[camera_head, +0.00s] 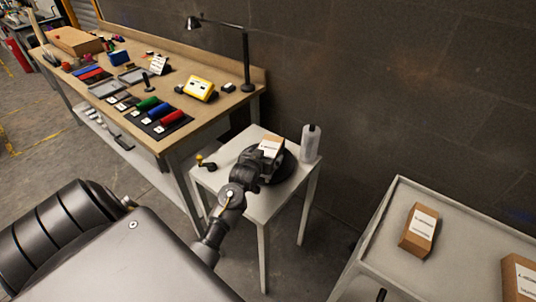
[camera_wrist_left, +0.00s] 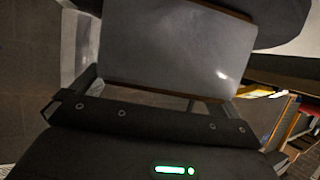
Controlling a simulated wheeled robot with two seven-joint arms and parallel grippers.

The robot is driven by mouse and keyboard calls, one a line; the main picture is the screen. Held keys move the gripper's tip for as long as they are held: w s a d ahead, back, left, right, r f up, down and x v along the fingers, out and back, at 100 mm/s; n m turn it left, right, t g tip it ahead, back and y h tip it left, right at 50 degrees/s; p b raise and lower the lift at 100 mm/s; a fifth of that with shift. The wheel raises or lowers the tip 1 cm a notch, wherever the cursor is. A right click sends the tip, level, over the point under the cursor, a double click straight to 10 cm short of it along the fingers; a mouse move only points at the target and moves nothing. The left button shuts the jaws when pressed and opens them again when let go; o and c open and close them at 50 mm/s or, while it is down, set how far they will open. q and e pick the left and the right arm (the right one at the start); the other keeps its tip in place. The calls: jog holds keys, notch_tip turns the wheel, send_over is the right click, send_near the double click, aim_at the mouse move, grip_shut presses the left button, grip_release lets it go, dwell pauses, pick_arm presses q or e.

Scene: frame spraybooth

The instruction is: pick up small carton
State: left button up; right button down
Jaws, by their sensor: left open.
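The small carton (camera_head: 272,145) is a brown box with a white label, on a dark round disc (camera_head: 286,167) on the small white table (camera_head: 233,153). My left gripper (camera_head: 262,164) is at the near side of the carton and hides its lower part in the head view. In the left wrist view the carton (camera_wrist_left: 178,48) fills the upper middle, its broad pale face toward the camera and brown along its edges. The open jaws of my left gripper (camera_wrist_left: 160,95) lie across its near end; contact cannot be told. My right gripper is not in view.
A white bottle (camera_head: 310,144) stands close to the disc's right. A small black and yellow item (camera_head: 206,163) lies at the table's left. A workbench (camera_head: 150,75) with a lamp (camera_head: 246,60) is behind left. Two cartons (camera_head: 419,231) (camera_head: 520,277) stand on a grey table at right.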

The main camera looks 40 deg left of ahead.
pick_arm(q)
jog(key=shift+w+a+f, duration=0.1)
jog(key=shift+w+f, duration=0.05)
jog(key=shift+w, duration=0.2)
jog(key=c, duration=1.2)
jog(key=shift+c, duration=1.3)
